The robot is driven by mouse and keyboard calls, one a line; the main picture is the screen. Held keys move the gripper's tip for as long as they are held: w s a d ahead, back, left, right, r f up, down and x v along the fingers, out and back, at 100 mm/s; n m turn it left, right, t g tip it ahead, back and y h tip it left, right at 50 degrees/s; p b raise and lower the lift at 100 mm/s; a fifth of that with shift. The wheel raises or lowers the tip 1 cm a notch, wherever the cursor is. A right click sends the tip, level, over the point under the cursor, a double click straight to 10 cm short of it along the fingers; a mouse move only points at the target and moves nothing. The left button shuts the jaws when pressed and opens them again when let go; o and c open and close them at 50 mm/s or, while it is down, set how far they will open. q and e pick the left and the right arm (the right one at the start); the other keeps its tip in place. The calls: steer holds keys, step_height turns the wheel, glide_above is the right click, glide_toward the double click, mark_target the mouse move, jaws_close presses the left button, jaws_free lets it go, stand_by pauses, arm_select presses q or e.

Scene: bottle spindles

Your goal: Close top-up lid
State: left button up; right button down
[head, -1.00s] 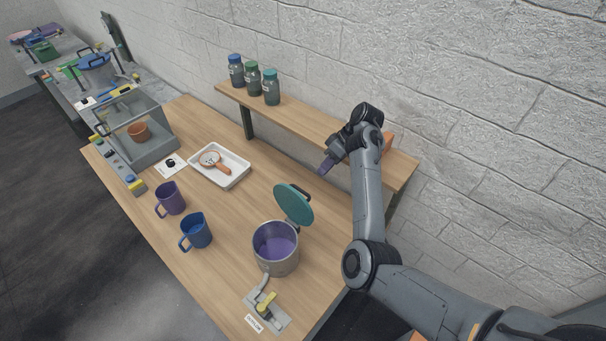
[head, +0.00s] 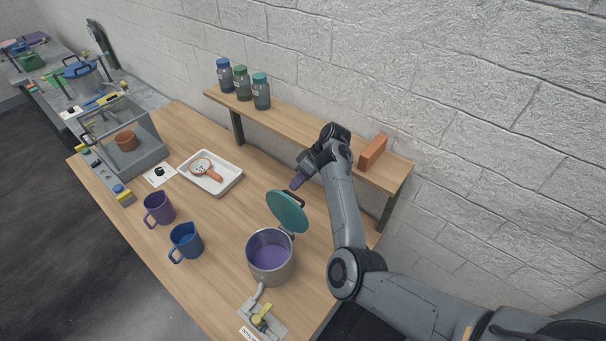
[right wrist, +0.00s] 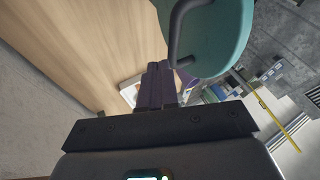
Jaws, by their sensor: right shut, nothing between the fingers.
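The top-up lid is a teal disc (head: 287,212) with a dark bar handle, standing raised and open on the rim of a grey metal pot (head: 270,262). Purple liquid shows inside the pot. My right gripper (head: 297,183) is shut and empty, just above and behind the lid's upper edge, near its handle. In the right wrist view the purple fingers (right wrist: 157,84) are together, and the teal lid (right wrist: 222,38) with its dark handle (right wrist: 180,30) lies close beyond them. I cannot tell if they touch. My left gripper is not in view.
A shelf (head: 300,128) behind carries several bottles and an orange block (head: 373,151). A purple mug (head: 160,208) and a blue mug (head: 186,242) stand left of the pot. A white tray (head: 228,184) lies further back. A yellow-handled valve (head: 262,314) sits in front.

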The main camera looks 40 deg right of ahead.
steer(key=shift+w+a+f, duration=0.1)
steer(key=shift+a+f, duration=0.05)
steer(key=shift+f, duration=0.15)
